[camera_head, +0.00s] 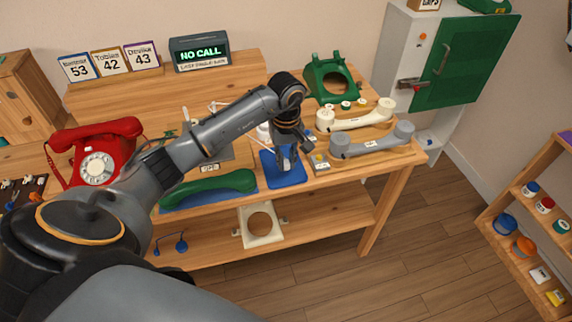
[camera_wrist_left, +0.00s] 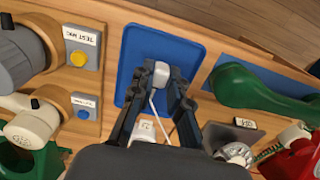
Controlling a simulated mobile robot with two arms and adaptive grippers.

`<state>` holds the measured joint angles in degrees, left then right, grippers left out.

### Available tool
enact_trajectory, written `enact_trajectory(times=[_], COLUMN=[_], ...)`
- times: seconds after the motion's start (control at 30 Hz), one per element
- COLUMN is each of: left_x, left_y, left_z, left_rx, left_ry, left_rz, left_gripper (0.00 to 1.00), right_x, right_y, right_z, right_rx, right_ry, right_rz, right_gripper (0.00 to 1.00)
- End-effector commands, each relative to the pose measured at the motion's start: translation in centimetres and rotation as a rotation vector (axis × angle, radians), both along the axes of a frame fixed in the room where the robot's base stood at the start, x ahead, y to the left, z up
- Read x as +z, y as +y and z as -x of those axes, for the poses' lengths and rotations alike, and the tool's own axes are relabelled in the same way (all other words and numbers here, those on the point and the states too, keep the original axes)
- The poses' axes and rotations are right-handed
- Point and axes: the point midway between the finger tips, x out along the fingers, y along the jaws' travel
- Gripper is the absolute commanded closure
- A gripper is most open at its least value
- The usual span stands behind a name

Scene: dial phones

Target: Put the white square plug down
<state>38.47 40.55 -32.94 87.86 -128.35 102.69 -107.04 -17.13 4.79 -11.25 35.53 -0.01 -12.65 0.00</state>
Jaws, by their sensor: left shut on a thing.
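The white square plug (camera_wrist_left: 160,74) is between the fingertips of my left gripper (camera_wrist_left: 163,84), with a pale cable running back from it. My left gripper also shows in the head view (camera_head: 288,164), pointing down at the blue tray (camera_head: 289,182). The blue tray fills the area behind the plug in the left wrist view (camera_wrist_left: 133,55). I cannot tell whether the plug touches the tray. In the head view the gripper mostly hides the plug. My right gripper is not in view.
A green handset (camera_head: 210,188) lies left of the tray. A grey handset (camera_head: 372,140) and a cream handset (camera_head: 355,117) lie right of it. A red dial phone (camera_head: 97,158) stands at the left. A lower shelf (camera_head: 315,222) is below the worktop.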

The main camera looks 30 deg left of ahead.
Motion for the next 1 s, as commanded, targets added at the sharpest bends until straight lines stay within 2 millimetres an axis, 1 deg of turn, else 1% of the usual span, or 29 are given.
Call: enact_trajectory(times=[0.03,0.1,0.2,0.43,0.57,0.6,0.7,1.0], left_x=[-0.7,-1.7,-2.4,-2.6,-3.0,-2.9,-2.8,-2.8], left_y=[-0.1,-0.1,0.0,0.0,0.1,0.0,0.0,0.0], left_z=[0.3,0.3,0.2,0.2,0.2,0.2,0.2,0.2], left_rx=[0.002,0.001,0.001,0.000,0.000,0.001,0.000,0.000], left_ry=[0.008,0.007,0.003,0.003,0.002,0.001,0.002,0.002], left_rz=[0.003,0.003,0.001,0.000,-0.001,0.000,0.001,0.001], left_gripper=[1.00,1.00,1.00,1.00,1.00,0.80,0.61,0.61], right_x=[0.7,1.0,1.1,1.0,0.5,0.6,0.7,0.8], right_y=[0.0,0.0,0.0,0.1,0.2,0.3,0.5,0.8], right_z=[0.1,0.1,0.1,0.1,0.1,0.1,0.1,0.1], right_rx=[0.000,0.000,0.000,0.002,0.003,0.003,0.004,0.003], right_ry=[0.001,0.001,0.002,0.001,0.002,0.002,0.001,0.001], right_rz=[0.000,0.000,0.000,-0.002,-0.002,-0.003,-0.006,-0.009], right_gripper=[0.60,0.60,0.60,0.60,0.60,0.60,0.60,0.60])
